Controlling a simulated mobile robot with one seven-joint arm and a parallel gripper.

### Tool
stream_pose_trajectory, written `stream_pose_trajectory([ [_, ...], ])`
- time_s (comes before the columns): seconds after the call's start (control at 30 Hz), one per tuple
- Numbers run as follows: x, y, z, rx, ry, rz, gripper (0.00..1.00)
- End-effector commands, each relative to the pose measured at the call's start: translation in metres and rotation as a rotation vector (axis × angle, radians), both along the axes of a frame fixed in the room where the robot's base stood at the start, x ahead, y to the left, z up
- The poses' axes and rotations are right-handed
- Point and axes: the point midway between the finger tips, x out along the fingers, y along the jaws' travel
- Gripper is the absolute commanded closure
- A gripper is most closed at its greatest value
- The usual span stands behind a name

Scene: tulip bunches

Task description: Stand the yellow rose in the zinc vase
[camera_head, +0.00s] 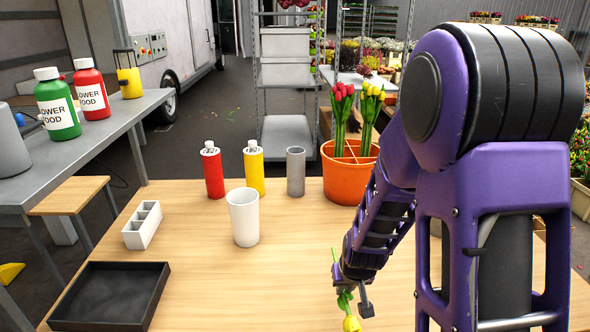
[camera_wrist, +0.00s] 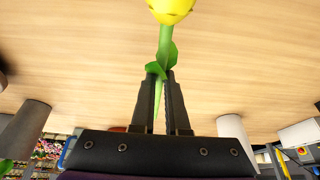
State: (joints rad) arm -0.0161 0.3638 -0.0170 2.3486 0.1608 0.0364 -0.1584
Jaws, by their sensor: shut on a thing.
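The yellow rose (camera_head: 352,324) is in my gripper (camera_head: 356,299) above the near right part of the wooden table. In the wrist view the two fingers of my gripper (camera_wrist: 160,80) are shut on its green stem, and the yellow bloom (camera_wrist: 172,10) sticks out beyond the fingertips. In the head view the bloom points toward the bottom edge and the stem end points away. A plain grey cylinder (camera_head: 295,172), which looks like the zinc vase, stands upright at the back of the table, apart from my gripper. Its inside is hidden.
A white vase (camera_head: 243,218) stands mid-table. A red bottle (camera_head: 213,173) and yellow bottle (camera_head: 254,170) stand left of the grey cylinder. An orange pot (camera_head: 347,181) with tulip bunches is right of it. A white divided box (camera_head: 142,228) and black tray (camera_head: 108,297) lie left.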

Motion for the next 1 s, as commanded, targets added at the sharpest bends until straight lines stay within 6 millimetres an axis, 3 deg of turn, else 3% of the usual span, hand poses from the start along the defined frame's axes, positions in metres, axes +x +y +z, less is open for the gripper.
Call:
stream_pose_trajectory([
  [0.17, 0.04, 0.001, 0.004, 0.007, -0.004, 0.001, 1.0],
  [0.4, 0.122, 0.002, 0.023, 0.011, -0.005, 0.002, 1.0],
  [0.6, 0.169, 0.002, 0.04, 0.004, -0.003, 0.002, 1.0],
  [0.8, 0.188, 0.001, 0.046, -0.001, 0.0, 0.0, 1.0],
  [1.0, 0.189, 0.001, 0.012, -0.001, 0.005, -0.002, 1.0],
])
